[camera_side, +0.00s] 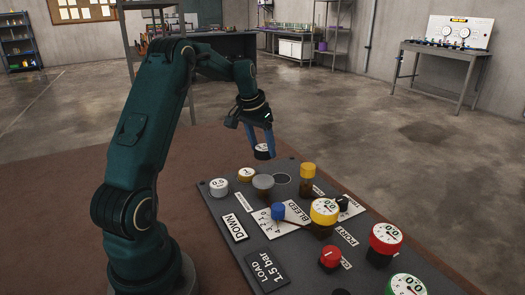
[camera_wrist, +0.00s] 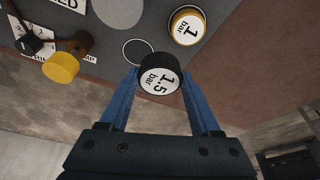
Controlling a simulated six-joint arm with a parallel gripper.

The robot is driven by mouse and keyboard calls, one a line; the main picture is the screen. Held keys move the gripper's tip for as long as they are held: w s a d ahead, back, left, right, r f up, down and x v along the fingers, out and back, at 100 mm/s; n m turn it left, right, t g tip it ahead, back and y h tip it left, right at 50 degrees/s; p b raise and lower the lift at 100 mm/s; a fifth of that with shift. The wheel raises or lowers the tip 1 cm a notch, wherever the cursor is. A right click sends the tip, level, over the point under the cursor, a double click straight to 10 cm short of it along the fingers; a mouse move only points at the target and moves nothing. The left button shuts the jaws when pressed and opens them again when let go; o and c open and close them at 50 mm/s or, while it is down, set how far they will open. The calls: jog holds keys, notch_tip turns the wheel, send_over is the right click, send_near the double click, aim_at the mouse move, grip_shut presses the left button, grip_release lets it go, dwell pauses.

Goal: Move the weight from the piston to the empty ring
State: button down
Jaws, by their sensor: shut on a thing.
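My gripper (camera_side: 260,140) is shut on the black weight (camera_side: 264,152) with a white top, held up near the far edge of the dark panel.
A yellow-rimmed weight (camera_side: 246,174) and a white weight (camera_side: 219,186) stand left of the piston. A yellow-topped post (camera_side: 307,175), a blue knob (camera_side: 278,211) and a yellow gauge (camera_side: 324,212) rise from the panel (camera_side: 232,258) near the ring.

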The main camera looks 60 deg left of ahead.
send_over(282, 178)
jog(key=s, duration=0.1)
notch_tip(282, 178, down, 3)
jog(key=shift+d+r, duration=0.1)
jog(key=shift+d, duration=0.05)
jog(key=shift+f, duration=2.05)
jog(key=shift+f, duration=0.1)
jog(key=shift+c, duration=0.5)
grip_release()
jog(key=shift+f, duration=0.1)
